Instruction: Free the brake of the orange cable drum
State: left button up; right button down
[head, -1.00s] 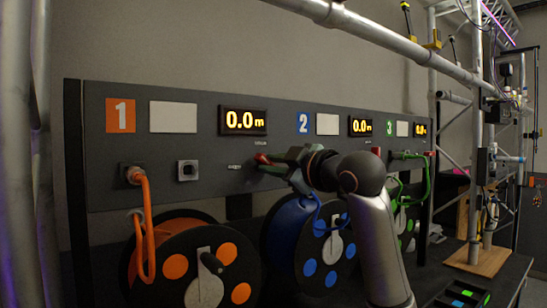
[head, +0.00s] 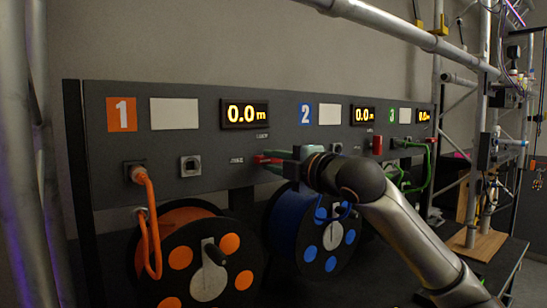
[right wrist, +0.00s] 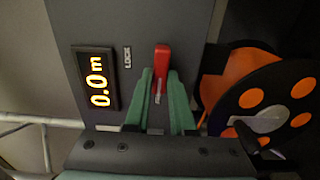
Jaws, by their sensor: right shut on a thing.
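The orange cable drum (head: 241,253) sits below panel section 1, with orange cable (head: 153,225) running up to the panel. Its red brake lever (head: 262,160) is on the panel below the display and also shows in the right wrist view (right wrist: 162,58). The lever lies about level, its red end toward the small label (head: 237,161) on its left; the LOCK label (right wrist: 128,57) is above it. My right gripper (head: 280,160) is shut on the lever, its green fingers (right wrist: 161,82) on either side. My left gripper is out of view.
The display (head: 245,114) above reads 0.0 m. A blue drum (head: 328,245) stands right of the orange one, partly behind my right arm. Another red lever (head: 377,145) is farther right. A truss pole (head: 22,190) stands at left, and a truss tube crosses the top right.

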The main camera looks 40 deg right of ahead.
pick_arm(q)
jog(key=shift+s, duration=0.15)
pick_arm(e)
jog(key=shift+f, duration=0.1)
jog(key=c, duration=0.8)
grip_release()
jog(key=shift+o, duration=0.2)
pick_arm(q)
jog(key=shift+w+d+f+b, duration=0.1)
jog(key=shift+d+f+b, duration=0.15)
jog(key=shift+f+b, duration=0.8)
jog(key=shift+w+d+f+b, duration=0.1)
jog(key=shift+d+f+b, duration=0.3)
jog(key=shift+b, duration=1)
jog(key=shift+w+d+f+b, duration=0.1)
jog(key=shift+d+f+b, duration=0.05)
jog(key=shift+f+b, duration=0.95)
pick_arm(e)
jog(key=s+a, duration=0.1)
jog(key=s, duration=1.1)
jog(key=shift+s+a, duration=0.2)
jog(key=shift+s, duration=0.05)
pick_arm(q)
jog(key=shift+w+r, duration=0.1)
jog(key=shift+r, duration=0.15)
